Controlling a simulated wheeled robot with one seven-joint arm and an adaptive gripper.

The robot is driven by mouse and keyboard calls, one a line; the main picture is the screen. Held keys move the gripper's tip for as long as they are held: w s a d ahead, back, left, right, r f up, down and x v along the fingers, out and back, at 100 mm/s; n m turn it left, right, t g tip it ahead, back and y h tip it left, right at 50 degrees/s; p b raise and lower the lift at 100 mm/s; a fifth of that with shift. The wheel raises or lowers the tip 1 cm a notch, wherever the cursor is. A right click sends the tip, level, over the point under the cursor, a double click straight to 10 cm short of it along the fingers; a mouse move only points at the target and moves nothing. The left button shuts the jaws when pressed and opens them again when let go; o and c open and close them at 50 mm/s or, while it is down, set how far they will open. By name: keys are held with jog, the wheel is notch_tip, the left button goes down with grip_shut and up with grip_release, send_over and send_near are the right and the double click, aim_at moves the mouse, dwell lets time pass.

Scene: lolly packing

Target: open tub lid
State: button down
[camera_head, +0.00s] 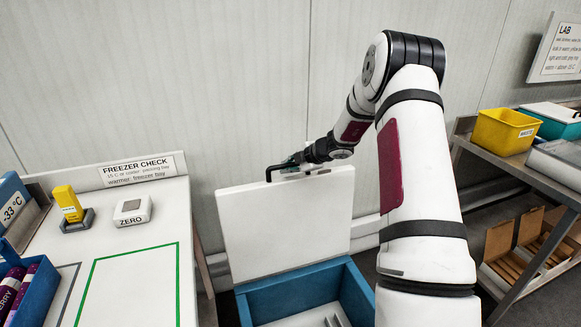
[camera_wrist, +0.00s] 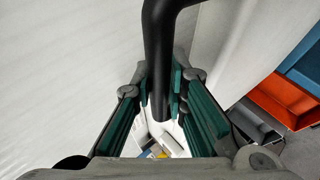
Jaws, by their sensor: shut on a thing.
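The tub (camera_head: 262,308) is blue and stands at the lower middle of the head view, with grey-white inner parts showing. Its white lid (camera_head: 285,230) stands raised and nearly upright at the tub's back edge. A black bent handle (camera_head: 269,174) is at the lid's top edge. My gripper (camera_head: 290,161) is at that top edge. In the wrist view the green-padded fingers of my gripper (camera_wrist: 163,100) are closed around the black handle (camera_wrist: 158,50). My arm hides the right part of the tub.
On the left, a white table (camera_head: 150,235) carries a yellow thermometer (camera_head: 68,203), a ZERO block (camera_head: 132,210) and a blue box (camera_head: 38,295) of purple packs. On the right, a bench holds a yellow bin (camera_head: 503,131), with cardboard pieces (camera_head: 515,250) below. A panelled wall stands behind.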

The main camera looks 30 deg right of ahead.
jog(key=shift+r, duration=0.1)
jog(key=c, duration=1.6)
grip_release()
jog(key=shift+o, duration=0.2)
jog(key=v, duration=1.2)
jog(key=shift+d, duration=0.1)
